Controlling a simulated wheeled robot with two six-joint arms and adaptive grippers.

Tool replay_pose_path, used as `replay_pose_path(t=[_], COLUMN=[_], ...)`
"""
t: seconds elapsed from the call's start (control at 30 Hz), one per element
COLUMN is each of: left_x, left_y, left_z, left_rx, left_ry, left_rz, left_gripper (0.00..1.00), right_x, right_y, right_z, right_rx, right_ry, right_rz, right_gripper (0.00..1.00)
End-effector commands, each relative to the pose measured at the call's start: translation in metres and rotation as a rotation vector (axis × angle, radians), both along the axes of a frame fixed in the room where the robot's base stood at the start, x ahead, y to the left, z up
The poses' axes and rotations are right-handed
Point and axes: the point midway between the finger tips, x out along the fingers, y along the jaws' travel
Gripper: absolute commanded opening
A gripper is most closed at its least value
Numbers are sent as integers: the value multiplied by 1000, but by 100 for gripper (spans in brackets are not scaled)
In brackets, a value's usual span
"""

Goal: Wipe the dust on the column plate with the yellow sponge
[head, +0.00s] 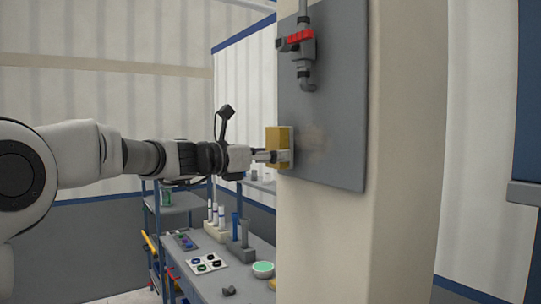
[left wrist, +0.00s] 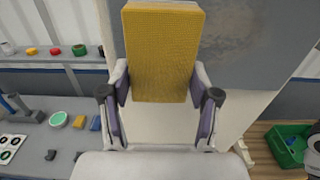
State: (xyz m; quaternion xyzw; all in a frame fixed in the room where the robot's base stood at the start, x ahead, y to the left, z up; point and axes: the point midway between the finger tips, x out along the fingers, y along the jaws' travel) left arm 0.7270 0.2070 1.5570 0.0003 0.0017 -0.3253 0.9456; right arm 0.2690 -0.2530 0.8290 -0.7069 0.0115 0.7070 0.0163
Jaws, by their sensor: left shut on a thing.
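The yellow sponge (head: 274,138) is at the left part of the grey column plate (head: 340,130) in the head view. My left gripper (head: 283,157) is shut on it. In the left wrist view the sponge (left wrist: 163,55) stands upright between the two fingers of the left gripper (left wrist: 161,95). The sponge looks close against the plate (left wrist: 270,40), but I cannot tell for sure that it touches. A faint brownish dust patch (head: 312,142) shows on the plate just right of the sponge, and also in the left wrist view (left wrist: 232,32). My right gripper is not in view.
A pipe with a red-handled valve (head: 301,38) sticks out from the upper plate. The beige column (head: 335,240) bears the plate. A workbench (head: 215,285) with small parts and a green round dish (head: 263,269) stands below left. A green crate (left wrist: 288,145) is at lower right.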

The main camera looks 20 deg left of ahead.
Motion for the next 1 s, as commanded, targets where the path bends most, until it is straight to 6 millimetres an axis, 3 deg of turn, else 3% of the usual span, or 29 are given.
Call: replay_pose_path(t=[0.77, 1.0], left_x=[13, 6], left_y=[-10, -18], left_z=[1, -3], left_rx=[0, 1], left_ry=[0, 0], left_rz=[0, -1], left_gripper=[34, 34], right_x=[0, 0], right_y=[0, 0], right_z=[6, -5], right_rx=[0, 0], right_ry=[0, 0], right_rz=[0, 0], right_gripper=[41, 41])
